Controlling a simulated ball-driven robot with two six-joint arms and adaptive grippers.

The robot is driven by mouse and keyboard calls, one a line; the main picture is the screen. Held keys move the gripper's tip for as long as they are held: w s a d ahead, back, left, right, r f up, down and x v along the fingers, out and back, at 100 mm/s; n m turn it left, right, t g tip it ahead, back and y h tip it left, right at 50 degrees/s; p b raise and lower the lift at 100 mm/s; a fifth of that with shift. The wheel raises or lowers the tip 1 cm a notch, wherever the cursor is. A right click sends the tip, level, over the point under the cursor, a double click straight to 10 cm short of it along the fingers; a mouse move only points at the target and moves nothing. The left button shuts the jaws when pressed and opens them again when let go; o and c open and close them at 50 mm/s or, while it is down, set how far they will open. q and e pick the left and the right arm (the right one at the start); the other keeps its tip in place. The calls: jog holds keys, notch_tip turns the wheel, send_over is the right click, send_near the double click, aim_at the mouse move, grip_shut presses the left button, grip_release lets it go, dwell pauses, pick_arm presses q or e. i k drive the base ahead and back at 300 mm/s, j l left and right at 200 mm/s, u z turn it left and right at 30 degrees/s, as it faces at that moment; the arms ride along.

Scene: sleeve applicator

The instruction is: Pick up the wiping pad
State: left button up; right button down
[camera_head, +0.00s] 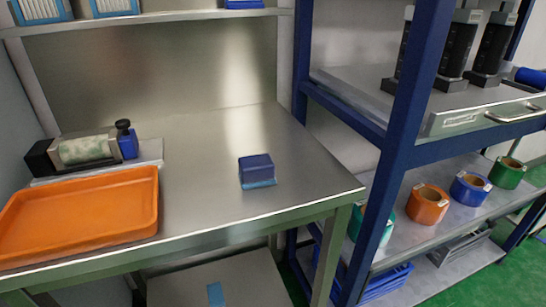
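A small blue block (256,168) sits on the steel table (200,200), right of the middle. Its upper part is dark blue and a thin lighter blue layer shows along its bottom. It looks like the wiping pad, though I cannot tell for sure. It stands free, with nothing touching it but the table top. Neither of my grippers is in view.
An orange tray (80,238) lies at the table's front left. Behind it, a device with a greenish roller (88,149) and a blue bottle (127,140) stand on a plate. A blue rack post (405,150) rises right of the table. The table around the block is clear.

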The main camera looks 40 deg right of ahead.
aim_at(258, 171)
jog(key=z, duration=1.1)
